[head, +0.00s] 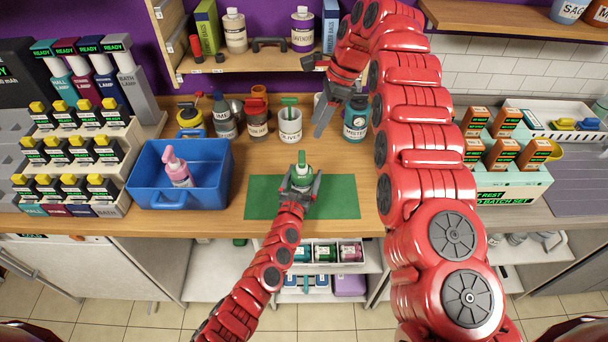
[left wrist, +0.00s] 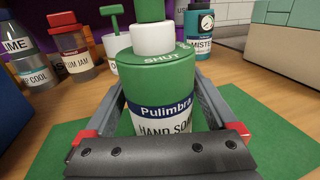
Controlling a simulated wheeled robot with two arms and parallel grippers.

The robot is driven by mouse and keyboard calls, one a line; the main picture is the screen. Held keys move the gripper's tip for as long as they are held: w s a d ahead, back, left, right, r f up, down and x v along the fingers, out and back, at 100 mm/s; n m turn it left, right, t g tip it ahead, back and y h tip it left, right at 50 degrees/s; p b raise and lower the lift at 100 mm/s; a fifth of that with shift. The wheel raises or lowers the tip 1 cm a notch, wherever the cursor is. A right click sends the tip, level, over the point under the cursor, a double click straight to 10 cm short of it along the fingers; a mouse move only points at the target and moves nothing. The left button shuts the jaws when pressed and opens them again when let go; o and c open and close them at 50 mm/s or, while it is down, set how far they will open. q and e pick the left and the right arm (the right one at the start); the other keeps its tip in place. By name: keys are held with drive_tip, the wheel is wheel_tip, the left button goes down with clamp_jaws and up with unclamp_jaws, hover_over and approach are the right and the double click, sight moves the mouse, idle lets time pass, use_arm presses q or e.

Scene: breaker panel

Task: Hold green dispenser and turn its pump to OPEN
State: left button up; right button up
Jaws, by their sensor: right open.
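The green dispenser (head: 301,174) stands upright on the green mat (head: 341,197). In the left wrist view the green dispenser (left wrist: 160,98) has a white collar, a green pump stem and a "Pulimbra hand soap" label. The word SHUT shows on its shoulder; the top of the pump is cut off there. My left gripper (head: 303,184) has its fingers on both sides of the bottle body, seemingly touching it. My right gripper (head: 318,98) is open and empty, behind and above the dispenser, with its fingers spread.
A blue bin (head: 215,185) with a pink pump bottle (head: 177,167) stands left. A white jar marked OLIVES (head: 289,128), other jars and a teal bottle (head: 355,120) line the counter behind. A shelf (head: 262,62) hangs above. The mat's right side is clear.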

use_arm(q)
clamp_jaws()
drive_tip(key=shift+c, duration=1.7)
unclamp_jaws()
drive_tip(key=c, duration=0.9)
use_arm(e)
drive_tip(key=shift+o, duration=0.2)
